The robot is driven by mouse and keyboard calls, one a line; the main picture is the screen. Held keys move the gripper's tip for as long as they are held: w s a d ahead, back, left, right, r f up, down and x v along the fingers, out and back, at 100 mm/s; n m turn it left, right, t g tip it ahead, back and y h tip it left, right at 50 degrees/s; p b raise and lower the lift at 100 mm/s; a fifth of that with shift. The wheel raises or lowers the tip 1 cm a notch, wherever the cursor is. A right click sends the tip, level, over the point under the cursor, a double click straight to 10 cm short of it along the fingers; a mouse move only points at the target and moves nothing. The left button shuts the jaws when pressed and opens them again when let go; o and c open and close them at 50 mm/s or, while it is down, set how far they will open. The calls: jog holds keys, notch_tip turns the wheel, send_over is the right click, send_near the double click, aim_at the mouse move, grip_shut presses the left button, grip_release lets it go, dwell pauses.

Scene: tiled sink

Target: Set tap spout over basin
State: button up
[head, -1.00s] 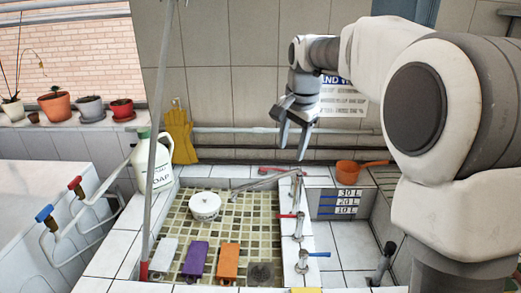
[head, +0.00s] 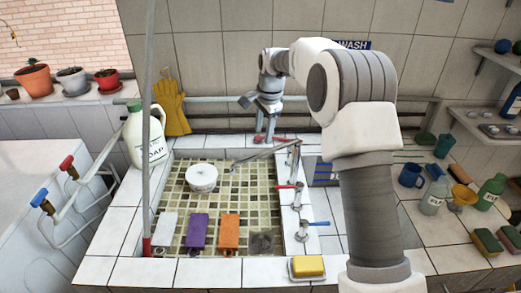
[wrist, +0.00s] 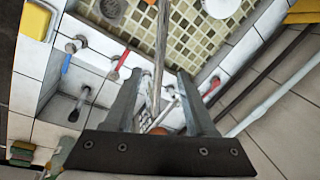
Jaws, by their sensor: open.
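The tap spout (head: 265,155) is a thin grey metal tube at the back right of the tiled basin (head: 215,178). It runs left from a riser on the white divider, and in the head view its free end lies across the basin's back part. My gripper (head: 265,136) points down near the back ledge, behind the spout in the picture, open and empty. In the wrist view the spout (wrist: 161,50) runs up the picture between the two open fingers (wrist: 158,78). Whether either finger touches it I cannot tell.
Taps with red (wrist: 118,66) and blue (head: 319,223) handles stand on the divider. A soap jug (head: 143,140) and thin pole stand left. My arm hides part of the right compartment.

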aim_at(260, 153)
jog(key=f, duration=0.3)
jog(key=w+f, duration=0.1)
jog(key=f, duration=0.2)
jog(key=a+f+p, duration=0.1)
jog(key=f, duration=0.2)
jog(key=shift+w, duration=0.3)
grip_shut()
dwell(0.9)
